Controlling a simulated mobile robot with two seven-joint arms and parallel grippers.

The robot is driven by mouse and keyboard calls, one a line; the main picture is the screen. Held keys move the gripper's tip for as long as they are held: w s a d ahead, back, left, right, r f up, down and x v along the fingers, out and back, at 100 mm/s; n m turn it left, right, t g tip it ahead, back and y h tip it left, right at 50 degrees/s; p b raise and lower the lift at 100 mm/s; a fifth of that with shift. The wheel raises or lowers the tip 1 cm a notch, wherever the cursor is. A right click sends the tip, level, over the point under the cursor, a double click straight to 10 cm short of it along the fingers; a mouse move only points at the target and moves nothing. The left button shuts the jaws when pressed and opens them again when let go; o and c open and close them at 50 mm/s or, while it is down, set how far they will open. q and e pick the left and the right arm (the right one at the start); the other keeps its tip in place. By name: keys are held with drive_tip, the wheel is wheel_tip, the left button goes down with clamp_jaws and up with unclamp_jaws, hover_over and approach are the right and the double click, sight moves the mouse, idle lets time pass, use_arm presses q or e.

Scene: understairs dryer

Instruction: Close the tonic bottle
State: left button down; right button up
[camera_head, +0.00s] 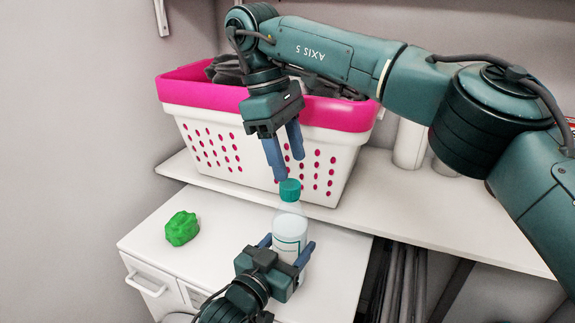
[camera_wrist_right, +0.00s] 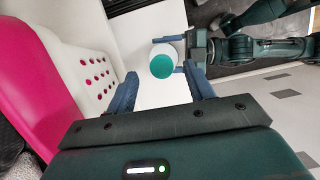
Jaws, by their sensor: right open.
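The tonic bottle (camera_head: 290,226) is clear and pale with a teal cap (camera_head: 289,190) on its neck. It stands upright over the white cabinet top. My left gripper (camera_head: 285,247) is shut on the bottle's lower body, one finger on each side. My right gripper (camera_head: 288,164) is open and empty, pointing down just above the cap. In the right wrist view the cap (camera_wrist_right: 162,67) lies beyond and between the two open fingers (camera_wrist_right: 160,82), apart from them. Whether the cap is fully tightened cannot be told.
A white and pink laundry basket (camera_head: 210,140) with dark contents stands on the shelf (camera_head: 440,210) close behind my right gripper. A green crumpled lump (camera_head: 182,228) lies on the white cabinet (camera_head: 160,250) at the left. White containers (camera_head: 409,145) stand behind my right arm.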

drive_tip(key=shift+c, duration=0.3)
drive_tip(key=n, duration=0.6)
drive_tip(key=shift+d+r+y, duration=0.1)
drive_tip(key=shift+r+y, duration=0.15)
drive_tip(key=shift+y, duration=0.05)
drive_tip(key=n, duration=0.4)
drive_tip(key=shift+w+r+n+t, duration=0.1)
drive_tip(key=shift+r+n+t, duration=0.1)
drive_tip(key=shift+n+t, duration=0.1)
drive_tip(key=n, duration=0.6)
drive_tip(key=shift+r+n+y, duration=0.25)
drive_tip(key=shift+n+y, duration=0.05)
drive_tip(key=n, duration=0.4)
drive_tip(key=shift+r, duration=0.2)
drive_tip(key=n, duration=0.4)
drive_tip(key=shift+r+n+y, duration=0.15)
drive_tip(key=shift+n+y, duration=0.15)
drive_tip(key=n, duration=0.4)
drive_tip(key=shift+d+r+n+t, duration=0.1)
drive_tip(key=shift+r+n+t, duration=0.05)
drive_tip(key=shift+n+t, duration=0.15)
drive_tip(key=n, duration=0.6)
drive_tip(key=shift+r+y, duration=0.2)
drive_tip(key=shift+y, duration=0.2)
drive_tip(key=n, duration=0.4)
drive_tip(key=shift+s+r+n, duration=0.15)
drive_tip(key=shift+s+n, duration=0.05)
drive_tip(key=shift+n, duration=0.1)
